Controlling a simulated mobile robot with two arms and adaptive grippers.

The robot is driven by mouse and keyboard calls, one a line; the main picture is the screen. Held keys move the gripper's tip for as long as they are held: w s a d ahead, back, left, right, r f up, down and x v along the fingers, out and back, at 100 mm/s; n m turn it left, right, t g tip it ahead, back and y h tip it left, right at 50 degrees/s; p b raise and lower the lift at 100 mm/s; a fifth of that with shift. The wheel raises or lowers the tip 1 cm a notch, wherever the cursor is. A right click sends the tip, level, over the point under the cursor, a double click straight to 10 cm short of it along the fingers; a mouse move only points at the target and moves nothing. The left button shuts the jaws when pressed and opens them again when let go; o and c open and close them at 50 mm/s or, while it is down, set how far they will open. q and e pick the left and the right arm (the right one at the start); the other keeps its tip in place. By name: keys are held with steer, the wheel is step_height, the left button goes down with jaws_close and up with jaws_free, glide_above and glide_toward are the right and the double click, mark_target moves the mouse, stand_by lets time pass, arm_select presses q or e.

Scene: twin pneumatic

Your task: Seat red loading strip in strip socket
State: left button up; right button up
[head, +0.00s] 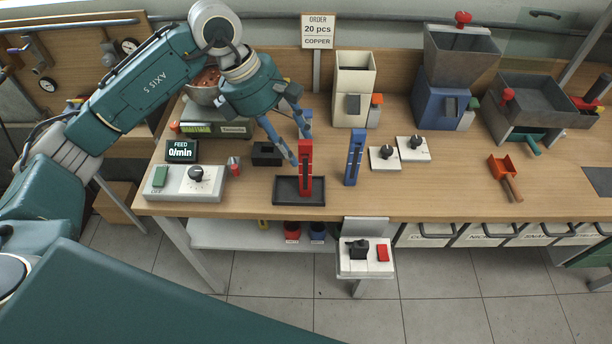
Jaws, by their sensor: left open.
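The red loading strip (305,172) stands upright at the black tray (287,199) near the front edge of the bench. A small black block (266,154) sits just behind and left of the tray; I cannot tell for sure whether it is the strip socket. My left gripper (301,149) reaches down from the upper left, open. Its blue fingertips are close to the top of the red strip, one to its left and one behind it. Whether they touch it is unclear. My right gripper is out of view.
A blue strip (354,158) stands upright right of the tray. White knob boxes (413,149) lie beyond it. A feed control box (185,183) is at left. Hoppers (460,60) line the back; an orange scoop (505,168) lies right. Bench is clear between knob boxes and scoop.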

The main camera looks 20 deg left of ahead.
mark_target(305, 163)
arm_select(q)
steer(key=p+x, duration=0.2)
steer(key=x, duration=0.5)
steer(key=shift+d, duration=0.1)
steer(key=shift+w+d+f, duration=0.1)
steer(key=shift+w+f, duration=0.05)
steer(key=shift+f, duration=0.2)
steer(key=shift+c, duration=0.3)
jaws_close()
